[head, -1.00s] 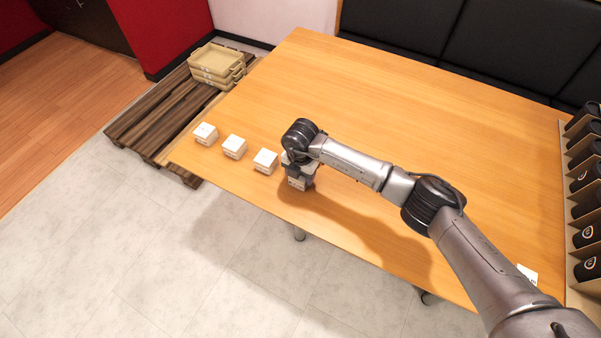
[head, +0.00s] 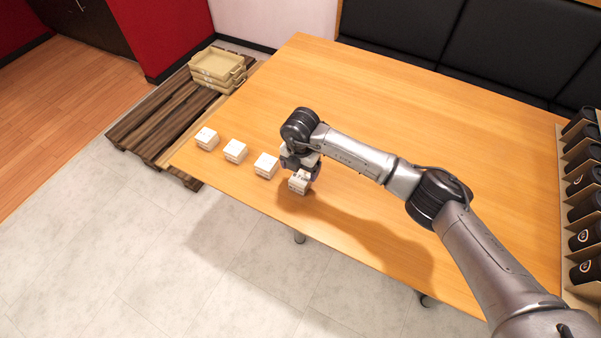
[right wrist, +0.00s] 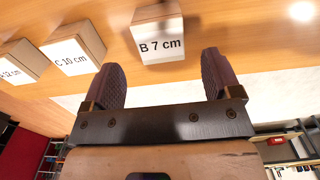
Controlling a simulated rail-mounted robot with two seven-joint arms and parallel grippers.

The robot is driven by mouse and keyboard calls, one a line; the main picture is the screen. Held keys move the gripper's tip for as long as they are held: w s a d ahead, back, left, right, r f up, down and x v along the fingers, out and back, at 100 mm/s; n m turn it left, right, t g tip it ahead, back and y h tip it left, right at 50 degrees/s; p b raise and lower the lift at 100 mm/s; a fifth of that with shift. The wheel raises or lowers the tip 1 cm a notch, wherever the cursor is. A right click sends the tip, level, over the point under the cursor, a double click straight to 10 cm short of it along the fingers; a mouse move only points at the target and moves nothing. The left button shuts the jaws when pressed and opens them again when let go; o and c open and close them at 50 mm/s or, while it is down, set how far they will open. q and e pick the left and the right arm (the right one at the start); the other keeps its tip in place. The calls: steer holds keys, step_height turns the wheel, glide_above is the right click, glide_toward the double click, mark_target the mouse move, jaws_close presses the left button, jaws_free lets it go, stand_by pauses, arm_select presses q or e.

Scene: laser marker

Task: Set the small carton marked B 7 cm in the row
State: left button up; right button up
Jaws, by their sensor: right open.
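The small white carton marked B 7 cm (right wrist: 159,40) stands on the table at the right end of a row of cartons. In the head view the same carton (head: 298,184) is partly covered by my right gripper (head: 301,170). My right gripper (right wrist: 164,78) is open, and in the wrist view the carton sits beyond its fingertips, between their lines and apart from them. The carton marked C 10 cm (right wrist: 72,57) and one ending in 12 cm (right wrist: 14,67) stand beside it. My left gripper is not in view.
The row's other cartons stand along the table's near-left edge: one (head: 266,165), another (head: 235,150) and the end one (head: 207,138). Beige trays (head: 217,66) sit on a wooden pallet (head: 160,118). A rack of black cups (head: 584,210) stands at the right. The table (head: 400,110) is clear behind the arm.

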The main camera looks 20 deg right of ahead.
mark_target(300, 178)
step_height(300, 178, up, 6)
steer(key=p, duration=0.1)
steer(key=shift+r, duration=0.2)
